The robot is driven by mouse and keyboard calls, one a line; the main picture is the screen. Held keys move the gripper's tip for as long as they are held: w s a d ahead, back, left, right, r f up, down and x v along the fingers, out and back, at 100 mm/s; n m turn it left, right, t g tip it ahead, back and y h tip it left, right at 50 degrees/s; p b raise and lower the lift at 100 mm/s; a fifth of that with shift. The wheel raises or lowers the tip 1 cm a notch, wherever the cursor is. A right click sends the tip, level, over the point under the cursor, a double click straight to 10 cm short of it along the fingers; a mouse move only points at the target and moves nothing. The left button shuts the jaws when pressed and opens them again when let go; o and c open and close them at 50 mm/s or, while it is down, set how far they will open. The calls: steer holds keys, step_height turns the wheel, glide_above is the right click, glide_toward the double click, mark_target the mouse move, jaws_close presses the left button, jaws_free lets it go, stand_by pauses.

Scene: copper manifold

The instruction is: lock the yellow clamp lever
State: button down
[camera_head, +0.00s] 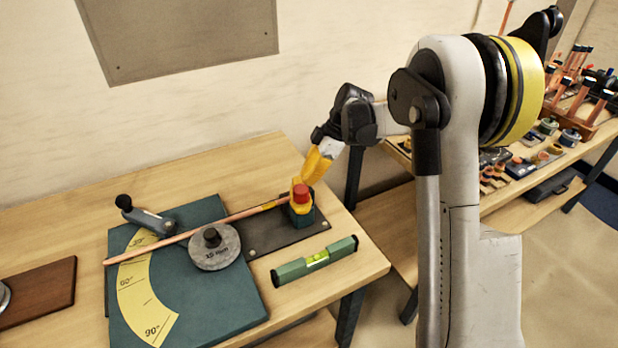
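The clamp (301,212) stands near the right end of the bench, a small dark green block with yellow parts and a red top. A yellow piece around the red top appears to be its lever; its exact angle is hard to tell. My gripper (312,173) reaches down from the upper right, with yellow-orange parts just above and behind the clamp. It overlaps the clamp in this view, so I cannot tell contact or finger opening. A copper tube (200,229) runs from the clamp leftward past the round grey die (214,248).
A green plate (225,291) with a yellow angle scale (141,287) and a grey handle (150,220) lies left. A green spirit level (315,260) lies in front of the clamp. A second bench (512,191) with fittings stands right. A brown board (38,295) lies far left.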

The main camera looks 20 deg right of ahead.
steer(key=shift+w+a, duration=0.3)
steer(key=shift+a, duration=0.55)
steer(key=shift+w, duration=0.1)
